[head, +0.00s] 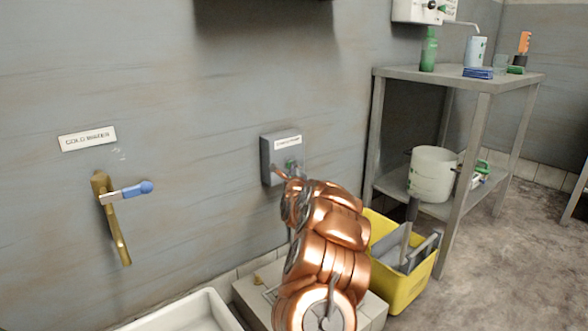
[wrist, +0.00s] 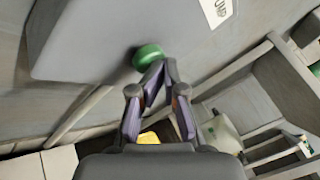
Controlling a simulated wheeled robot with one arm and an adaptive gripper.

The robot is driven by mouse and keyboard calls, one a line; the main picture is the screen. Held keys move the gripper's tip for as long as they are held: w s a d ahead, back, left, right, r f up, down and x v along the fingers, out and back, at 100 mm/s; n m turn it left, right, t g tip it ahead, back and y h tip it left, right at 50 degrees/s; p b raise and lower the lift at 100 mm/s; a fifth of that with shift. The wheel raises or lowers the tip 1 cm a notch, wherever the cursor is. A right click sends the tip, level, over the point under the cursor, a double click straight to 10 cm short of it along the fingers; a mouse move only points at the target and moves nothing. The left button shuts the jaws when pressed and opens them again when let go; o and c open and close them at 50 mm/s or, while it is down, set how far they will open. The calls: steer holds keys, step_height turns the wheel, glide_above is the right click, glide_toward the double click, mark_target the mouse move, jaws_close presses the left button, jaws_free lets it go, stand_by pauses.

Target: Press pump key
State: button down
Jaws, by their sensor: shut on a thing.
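A grey wall box (head: 270,160) with a white label is fixed to the wall in the middle of the head view. A green round button (head: 290,164) sits on its front, and I take it to be the pump key. In the wrist view the button (wrist: 148,57) stands out from the box's lower edge. My gripper (wrist: 168,66) is shut, with its fingertips close together and right at the button's edge. How much of the button lies between the tips is hidden. In the head view my copper-coloured arm hides most of the gripper.
A brass tap with a blue handle (head: 138,189) is on the wall at left, above a white basin (head: 190,313). A yellow bin (head: 405,290) stands right of my arm. A metal table (head: 455,77) holds bottles and brushes. Floor at right is clear.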

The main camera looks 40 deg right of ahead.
steer(key=s+b, duration=0.2)
steer(key=s, duration=0.4)
steer(key=shift+a, duration=0.3)
stand_by(0.5)
